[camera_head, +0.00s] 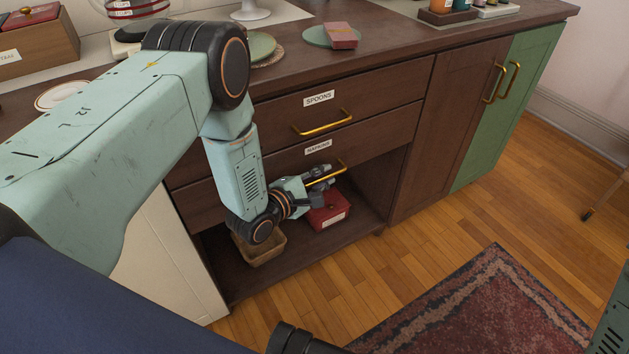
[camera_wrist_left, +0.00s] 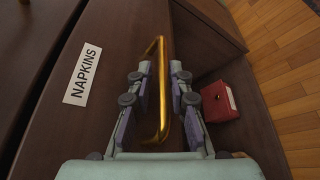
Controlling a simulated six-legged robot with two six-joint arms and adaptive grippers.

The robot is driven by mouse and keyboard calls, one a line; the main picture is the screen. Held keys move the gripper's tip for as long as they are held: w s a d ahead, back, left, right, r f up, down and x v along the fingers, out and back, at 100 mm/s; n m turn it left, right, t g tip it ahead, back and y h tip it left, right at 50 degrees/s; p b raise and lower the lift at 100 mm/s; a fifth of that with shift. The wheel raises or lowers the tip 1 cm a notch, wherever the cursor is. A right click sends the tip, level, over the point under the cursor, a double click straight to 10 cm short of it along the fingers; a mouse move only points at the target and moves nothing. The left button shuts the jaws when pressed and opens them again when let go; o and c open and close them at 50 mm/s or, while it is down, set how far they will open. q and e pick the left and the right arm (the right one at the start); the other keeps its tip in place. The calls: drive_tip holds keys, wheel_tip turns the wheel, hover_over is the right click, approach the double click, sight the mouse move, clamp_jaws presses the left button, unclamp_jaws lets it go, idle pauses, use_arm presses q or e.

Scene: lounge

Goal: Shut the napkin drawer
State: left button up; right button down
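The napkin drawer (camera_head: 372,140) is the dark brown front labelled NAPKINS, just below the spoons drawer (camera_head: 380,95). Its front looks close to flush with the one above; a small gap cannot be ruled out. Its brass handle (camera_head: 337,170) is partly hidden by my left gripper (camera_head: 318,177). In the left wrist view, the handle (camera_wrist_left: 161,95) runs between the two fingers of my left gripper (camera_wrist_left: 161,78), with a gap visible on each side. The gripper is open around the handle. The NAPKINS label (camera_wrist_left: 82,75) shows to the left. My right gripper is not in view.
Below the drawer is an open shelf (camera_head: 285,272) with a red box (camera_head: 328,213) and a tan basket (camera_head: 262,262). The red box (camera_wrist_left: 218,101) is also in the wrist view. A green door (camera_head: 500,105) is at the right. A patterned rug (camera_head: 470,310) lies on the wood floor.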

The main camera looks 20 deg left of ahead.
use_arm(q)
drive_tip(key=v, duration=1.1)
drive_tip(key=shift+s+r, duration=0.15)
drive_tip(key=shift+s, duration=0.2)
drive_tip(key=shift+a, duration=0.15)
drive_tip(key=s+f+m+g+y+p, duration=0.2)
drive_tip(key=s+f+m+g+y, duration=0.1)
drive_tip(key=s+f+m+g, duration=0.8)
drive_tip(key=s+r+m+g+y+p, duration=0.1)
drive_tip(key=s+r+m+g+p, duration=0.1)
drive_tip(key=s, duration=0.7)
drive_tip(key=s+r+m+g+y+p, duration=0.1)
drive_tip(key=s+r+m+p, duration=0.2)
drive_tip(key=s+m, duration=0.4)
drive_tip(key=shift+s+d+r+g, duration=0.45)
drive_tip(key=shift+s+r, duration=0.4)
drive_tip(key=shift+s, duration=0.3)
